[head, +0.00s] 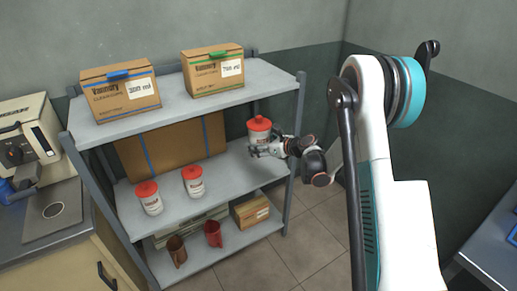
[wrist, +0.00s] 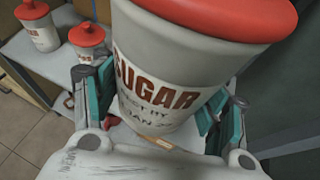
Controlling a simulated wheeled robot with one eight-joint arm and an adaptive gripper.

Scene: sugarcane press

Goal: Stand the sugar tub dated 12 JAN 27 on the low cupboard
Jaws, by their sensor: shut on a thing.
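My gripper (head: 268,149) is shut around a white sugar tub (head: 261,135) with a red lid, at the right end of the shelf rack. The tub is nearly upright, and I cannot tell whether its base is clear of the middle shelf. In the wrist view this held tub (wrist: 165,55) reads "SUGAR", with a date line showing "JAN"; the rest of the date is unclear. Two similar red-lidded tubs, one at left (head: 149,199) and one beside it (head: 193,182), stand on the middle shelf; their dates are unreadable. A beige low cupboard (head: 62,255) with a dark handle is at the lower left.
The grey shelf rack (head: 215,207) carries two cardboard boxes, one at left (head: 120,97) and one at right (head: 213,75), on top. A machine (head: 32,130) stands at the far left.

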